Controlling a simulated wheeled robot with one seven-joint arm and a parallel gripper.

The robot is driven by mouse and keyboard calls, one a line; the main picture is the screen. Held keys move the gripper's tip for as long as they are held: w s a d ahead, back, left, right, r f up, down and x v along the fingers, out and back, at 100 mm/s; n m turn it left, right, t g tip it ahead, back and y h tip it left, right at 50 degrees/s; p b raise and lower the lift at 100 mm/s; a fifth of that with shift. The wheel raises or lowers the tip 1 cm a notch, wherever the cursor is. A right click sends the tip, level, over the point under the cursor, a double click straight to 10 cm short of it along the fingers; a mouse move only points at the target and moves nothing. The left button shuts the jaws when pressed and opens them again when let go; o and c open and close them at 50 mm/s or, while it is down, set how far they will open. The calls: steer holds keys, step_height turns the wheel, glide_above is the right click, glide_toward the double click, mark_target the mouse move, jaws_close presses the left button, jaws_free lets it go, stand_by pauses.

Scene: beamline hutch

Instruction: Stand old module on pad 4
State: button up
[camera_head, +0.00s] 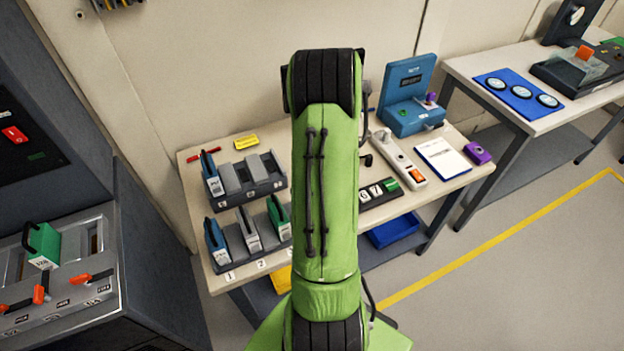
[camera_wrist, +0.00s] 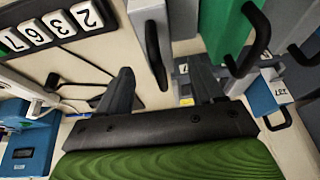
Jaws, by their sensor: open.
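I cannot tell which module is the old one. A front rack (camera_head: 238,258) on the table holds a blue module (camera_head: 216,242), a grey module (camera_head: 248,230) and a green module (camera_head: 279,216). Labels 1 and 2 show along its front edge; a pad marked 4 is not visible, and my arm covers that side. Another green module (camera_head: 42,245) stands in the machine at left. My gripper (camera_wrist: 160,85) is open and empty in the wrist view, above the table beside a grey module (camera_wrist: 150,18), a green module (camera_wrist: 222,30) and a blue module (camera_wrist: 268,97). My arm hides it in the head view.
A rear rack (camera_head: 252,188) holds another blue module (camera_head: 212,176) and grey blocks. A number display (camera_head: 380,191), power strip (camera_head: 400,160), blue device (camera_head: 408,100) and notepad (camera_head: 443,158) stand at right. The left machine has red levers (camera_head: 40,289). Floor at right is clear.

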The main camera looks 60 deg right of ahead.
steer(key=p+v, duration=0.1)
steer(key=v, duration=1.2)
steer(key=shift+a+r, duration=0.15)
steer(key=shift+r, duration=0.15)
steer(key=shift+s, duration=0.1)
